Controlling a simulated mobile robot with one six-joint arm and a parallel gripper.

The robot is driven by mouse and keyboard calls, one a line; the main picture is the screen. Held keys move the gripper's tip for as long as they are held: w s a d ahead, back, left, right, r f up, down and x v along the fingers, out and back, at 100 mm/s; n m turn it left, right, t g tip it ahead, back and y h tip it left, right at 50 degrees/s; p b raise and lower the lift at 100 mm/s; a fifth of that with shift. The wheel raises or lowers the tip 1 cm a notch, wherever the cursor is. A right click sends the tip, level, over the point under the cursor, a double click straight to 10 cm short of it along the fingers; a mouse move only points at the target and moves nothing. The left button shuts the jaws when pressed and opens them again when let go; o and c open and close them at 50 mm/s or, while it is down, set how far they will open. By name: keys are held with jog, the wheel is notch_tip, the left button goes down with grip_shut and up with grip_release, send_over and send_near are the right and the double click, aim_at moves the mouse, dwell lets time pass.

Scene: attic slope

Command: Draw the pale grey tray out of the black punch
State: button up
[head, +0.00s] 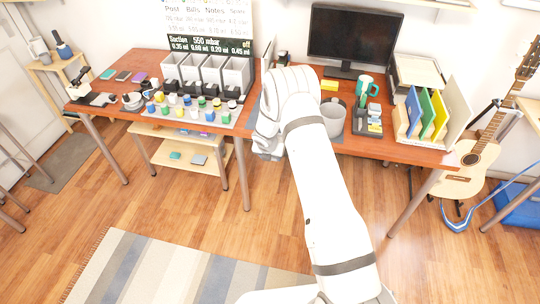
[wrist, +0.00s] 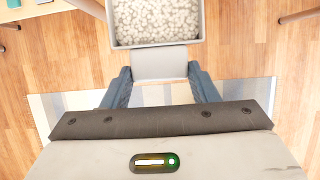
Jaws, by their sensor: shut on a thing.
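In the wrist view, the pale grey tray (wrist: 202,22) is at the top centre, filled with small whitish bits. Its flat front part lies between the two blue-grey fingers of my gripper (wrist: 160,72), which is shut on it. Wooden floor and a striped rug show below and around the tray, and the picture's top edge cuts off its far end. The black punch cannot be made out in either view. In the head view, my white arm covers the middle of the desk and hides the tray and most of my gripper.
A guitar (head: 470,165) stands at right. The floor by the striped rug (head: 150,270) is open.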

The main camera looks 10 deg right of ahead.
jog(key=shift+w+d+r+p, duration=0.1)
jog(key=shift+w+d+p, duration=0.2)
jog(key=shift+w+p, duration=0.7)
jog(key=shift+w+d+p, duration=0.25)
jog(key=shift+w+p, duration=0.35)
jog(key=shift+p, duration=0.75)
jog(key=shift+w+d+r+p, duration=0.1)
jog(key=shift+w+d+p, duration=0.2)
jog(key=shift+w+p, duration=0.7)
jog(key=shift+f, duration=0.2)
jog(key=shift+w+d+f+b, duration=0.1)
jog(key=shift+w+d+b, duration=0.3)
jog(key=shift+w, duration=0.5)
jog(key=shift+w+d+b, duration=0.25)
jog(key=shift+w+b, duration=0.3)
jog(key=shift+w, duration=0.3)
jog(key=shift+w+d+f+b, duration=0.1)
jog(key=shift+w+d+b, duration=0.3)
jog(key=shift+w, duration=0.5)
jog(key=w+b, duration=0.1)
jog(key=b, duration=0.2)
jog(key=w+d+b, duration=0.1)
jog(key=w+b, duration=0.3)
jog(key=b, duration=0.1)
jog(key=shift+w+d+b, duration=0.25)
jog(key=shift+d+b, duration=0.05)
jog(key=shift+d, duration=0.05)
jog(key=shift+r, duration=0.1)
jog(key=shift+w, duration=0.1)
jog(key=shift+r, duration=0.15)
